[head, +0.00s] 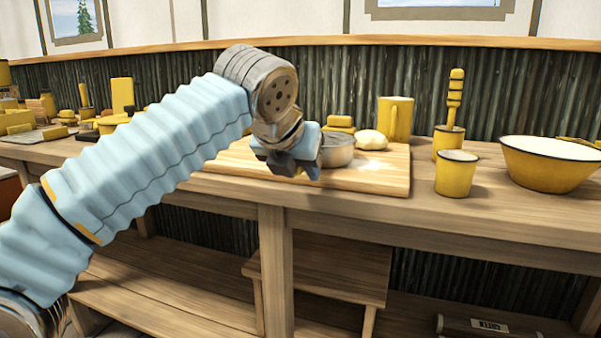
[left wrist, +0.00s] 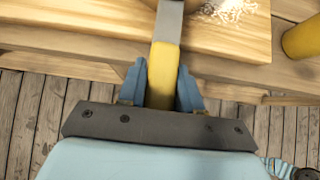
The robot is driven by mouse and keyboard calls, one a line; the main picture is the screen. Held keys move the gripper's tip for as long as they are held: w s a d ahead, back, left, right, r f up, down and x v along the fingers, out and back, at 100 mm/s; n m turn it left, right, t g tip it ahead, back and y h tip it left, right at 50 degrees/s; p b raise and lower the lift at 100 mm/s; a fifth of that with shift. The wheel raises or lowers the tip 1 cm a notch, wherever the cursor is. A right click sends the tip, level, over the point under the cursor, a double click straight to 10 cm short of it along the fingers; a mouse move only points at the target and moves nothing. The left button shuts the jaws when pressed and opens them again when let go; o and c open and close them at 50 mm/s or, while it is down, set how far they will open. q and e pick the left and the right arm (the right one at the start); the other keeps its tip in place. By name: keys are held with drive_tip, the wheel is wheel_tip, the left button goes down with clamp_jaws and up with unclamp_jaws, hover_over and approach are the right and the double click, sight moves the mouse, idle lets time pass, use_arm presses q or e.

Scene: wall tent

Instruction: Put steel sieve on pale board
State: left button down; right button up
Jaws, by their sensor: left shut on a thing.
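My left gripper (head: 300,163) is at the front edge of the pale board (head: 385,183) in the head view. In the left wrist view my left gripper (left wrist: 162,85) is shut on the yellow handle of the steel sieve (left wrist: 163,72), with a grey metal strip running forward from it. The sieve's round steel bowl (head: 338,152) is over the board, just right of the gripper. I cannot tell whether the bowl touches the board. The board also shows in the left wrist view (left wrist: 70,32). My right gripper is not in view.
A pale round lump (head: 372,139) is by the board's back edge, near a yellow mug (head: 396,120). A yellow cup (head: 456,174), a utensil pot (head: 449,142) and a large bowl (head: 551,168) stand right of the board. Yellow items crowd the counter's left.

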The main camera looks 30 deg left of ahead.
use_arm(q)
drive_tip(key=shift+r, duration=0.1)
drive_tip(key=c, duration=0.8)
unclamp_jaws()
drive_tip(key=shift+o, duration=0.2)
drive_tip(key=shift+s+r, duration=0.2)
drive_tip(key=shift+r, duration=0.1)
drive_tip(key=p+v, duration=0.2)
drive_tip(key=v, duration=0.9)
drive_tip(key=shift+s+p, duration=0.2)
drive_tip(key=shift+p, duration=0.15)
